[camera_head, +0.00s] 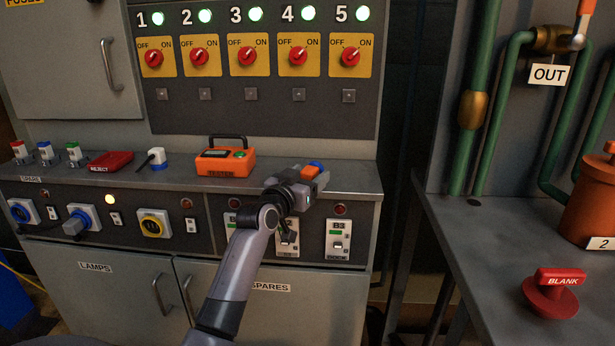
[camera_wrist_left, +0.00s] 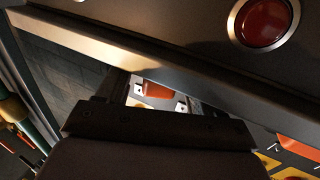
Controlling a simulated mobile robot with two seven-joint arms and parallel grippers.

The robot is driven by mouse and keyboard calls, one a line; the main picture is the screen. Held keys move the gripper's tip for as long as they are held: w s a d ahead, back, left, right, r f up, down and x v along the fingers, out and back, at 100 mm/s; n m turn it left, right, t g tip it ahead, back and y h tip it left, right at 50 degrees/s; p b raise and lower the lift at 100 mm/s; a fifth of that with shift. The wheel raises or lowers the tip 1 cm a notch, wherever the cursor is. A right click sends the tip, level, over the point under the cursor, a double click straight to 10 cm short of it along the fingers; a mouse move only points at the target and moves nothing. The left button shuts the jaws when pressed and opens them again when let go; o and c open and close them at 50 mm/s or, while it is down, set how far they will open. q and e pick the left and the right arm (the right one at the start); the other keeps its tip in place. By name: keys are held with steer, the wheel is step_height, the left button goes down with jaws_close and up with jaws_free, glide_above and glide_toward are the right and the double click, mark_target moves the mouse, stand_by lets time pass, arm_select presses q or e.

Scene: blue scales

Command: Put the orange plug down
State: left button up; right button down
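My left gripper (camera_head: 316,178) is above the right end of the grey bench top, its arm coming up from below. The orange plug (camera_head: 308,172) shows at its fingertips, with a blue part at its upper right. In the left wrist view the orange plug (camera_wrist_left: 158,90) sits between the pale fingers, which look closed on it. The gripper body hides much of it. In the head view I cannot tell whether the plug touches the bench top (camera_head: 345,178). My right gripper is not in view.
An orange tester (camera_head: 226,162), a white-and-blue plug (camera_head: 158,159) and a red box (camera_head: 110,161) stand on the bench. Sockets and breakers line the front panel below. A separate table at right holds a red BLANK piece (camera_head: 552,294). Bench between tester and gripper looks clear.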

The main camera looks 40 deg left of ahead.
arm_select(q)
steer(key=shift+s+r, duration=0.1)
steer(key=shift+r, duration=0.1)
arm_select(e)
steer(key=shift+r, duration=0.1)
arm_select(q)
steer(key=s+d+p, duration=0.2)
steer(key=s, duration=0.8)
steer(key=s+d+f+m+g+h, duration=0.2)
steer(key=s+d+f+g, duration=0.1)
steer(key=s+d+f, duration=0.7)
steer(key=s+d+f+m+g+h, duration=0.2)
steer(key=s+d+f, duration=0.8)
steer(key=f, duration=0.6)
steer(key=shift+s+d+f+g+h, duration=0.25)
steer(key=shift+d+g+h, duration=0.55)
steer(key=shift+d+g, duration=0.35)
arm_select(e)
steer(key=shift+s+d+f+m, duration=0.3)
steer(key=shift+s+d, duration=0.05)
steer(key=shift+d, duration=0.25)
